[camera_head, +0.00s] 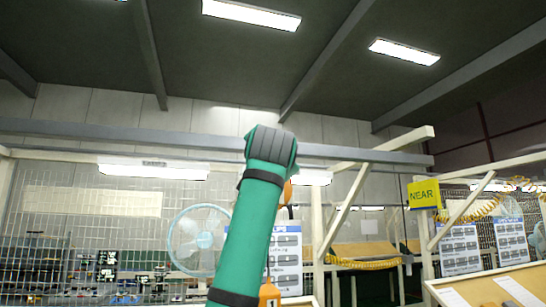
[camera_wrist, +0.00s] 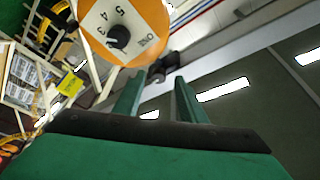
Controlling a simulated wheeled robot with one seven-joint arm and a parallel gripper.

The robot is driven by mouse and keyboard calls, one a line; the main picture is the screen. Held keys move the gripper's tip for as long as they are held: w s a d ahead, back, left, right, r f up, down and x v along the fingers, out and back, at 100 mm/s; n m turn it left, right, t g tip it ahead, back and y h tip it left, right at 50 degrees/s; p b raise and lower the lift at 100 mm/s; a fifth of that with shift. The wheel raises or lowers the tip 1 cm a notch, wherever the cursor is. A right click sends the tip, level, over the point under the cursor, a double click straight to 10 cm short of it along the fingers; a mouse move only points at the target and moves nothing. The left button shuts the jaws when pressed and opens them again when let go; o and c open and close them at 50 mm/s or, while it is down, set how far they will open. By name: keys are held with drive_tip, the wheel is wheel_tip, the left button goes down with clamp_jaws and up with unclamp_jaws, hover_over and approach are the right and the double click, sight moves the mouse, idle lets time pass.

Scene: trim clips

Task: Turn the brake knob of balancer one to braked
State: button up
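In the wrist view an orange balancer (camera_wrist: 151,18) with a white dial face hangs close beyond my fingertips, at the top. A round black knob (camera_wrist: 118,37) sits on the dial, near the printed numbers. A dark grey part (camera_wrist: 164,66) shows beside the housing, beyond the fingertips; I cannot tell what it is. My gripper (camera_wrist: 160,80) has its two green fingers apart with a gap between them, and the black knob lies to the left of them. In the head view my green arm hides the gripper and most of the balancer; orange parts (camera_head: 269,291) show beside it.
A white overhead beam (camera_head: 385,143) and slanted posts stand right of my arm. A yellow NEAR sign (camera_head: 424,194) hangs further right. A fan (camera_head: 198,240) and wire mesh are at left. Printed boards (camera_head: 288,258) are behind the arm.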

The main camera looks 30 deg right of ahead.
drive_tip(key=v, duration=1)
drive_tip(key=shift+s+a, duration=0.15)
drive_tip(key=shift+s, duration=0.2)
drive_tip(key=shift+f, duration=0.15)
drive_tip(key=shift+w, duration=0.1)
